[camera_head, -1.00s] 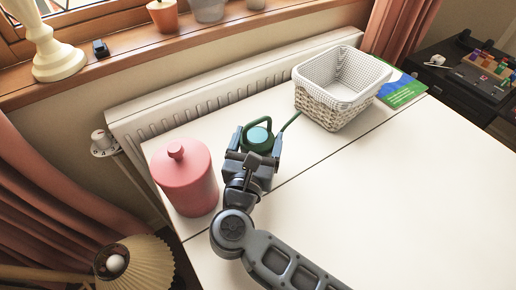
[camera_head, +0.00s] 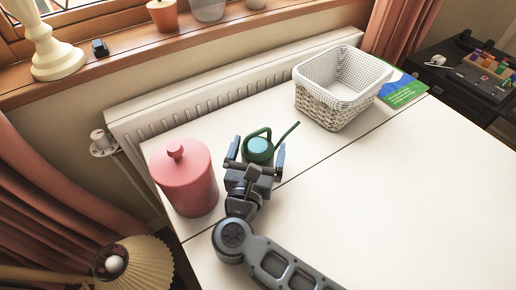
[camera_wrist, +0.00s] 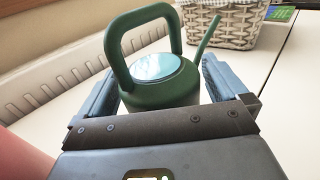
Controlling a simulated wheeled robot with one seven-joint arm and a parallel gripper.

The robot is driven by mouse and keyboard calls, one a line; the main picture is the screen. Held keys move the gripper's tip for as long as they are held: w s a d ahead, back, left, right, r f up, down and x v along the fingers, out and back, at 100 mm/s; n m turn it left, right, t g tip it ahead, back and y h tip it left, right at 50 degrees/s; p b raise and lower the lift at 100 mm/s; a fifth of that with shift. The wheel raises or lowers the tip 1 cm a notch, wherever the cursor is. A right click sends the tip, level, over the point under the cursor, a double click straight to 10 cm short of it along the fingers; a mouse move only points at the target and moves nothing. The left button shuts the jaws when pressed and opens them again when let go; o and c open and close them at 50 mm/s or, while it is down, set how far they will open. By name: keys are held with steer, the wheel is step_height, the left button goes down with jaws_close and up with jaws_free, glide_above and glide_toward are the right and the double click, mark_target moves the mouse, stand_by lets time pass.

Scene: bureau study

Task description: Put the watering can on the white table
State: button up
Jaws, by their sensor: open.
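The green watering can (camera_head: 259,149) stands upright on the white table (camera_head: 390,180), with its spout pointing up to the right and its handle to the upper left. In the wrist view the watering can (camera_wrist: 160,85) sits just ahead of my gripper, its handle rising in front and its lower part hidden. My gripper (camera_head: 254,158) is open, with one finger on each side of the can's near part. In the wrist view a gap shows between the can and the fingers of my gripper (camera_wrist: 170,85).
A pink lidded canister (camera_head: 186,180) stands close on the left of my gripper. A white wicker basket (camera_head: 335,108) and a green-blue booklet (camera_head: 402,90) are at the back right. A radiator (camera_head: 215,95) runs behind the table. The right part of the table is clear.

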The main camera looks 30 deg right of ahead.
steer(key=shift+r, duration=0.25)
steer(key=v, duration=0.7)
steer(key=shift+s+a, duration=0.25)
steer(key=s+d+r+n+t, duration=0.1)
steer(key=s+n, duration=0.1)
steer(key=s+d+r+n+t, duration=0.1)
steer(key=s+d+n, duration=0.1)
steer(key=n, duration=0.1)
steer(key=s+d+r+n+t, duration=0.1)
steer(key=s+n, duration=0.1)
steer(key=shift+s+d+n+y, duration=0.2)
steer(key=shift+n+y, duration=0.1)
steer(key=shift+n, duration=0.1)
steer(key=s+r+m+y, duration=0.2)
steer(key=s+m+y, duration=0.4)
steer(key=s+m, duration=0.5)
steer(key=s+r+m+g+y, duration=0.1)
steer(key=s+m+y, duration=0.5)
steer(key=m, duration=1.7)
steer(key=shift+s+d+r+m, duration=0.35)
steer(key=shift+s+r, duration=0.3)
steer(key=shift+s, duration=1.85)
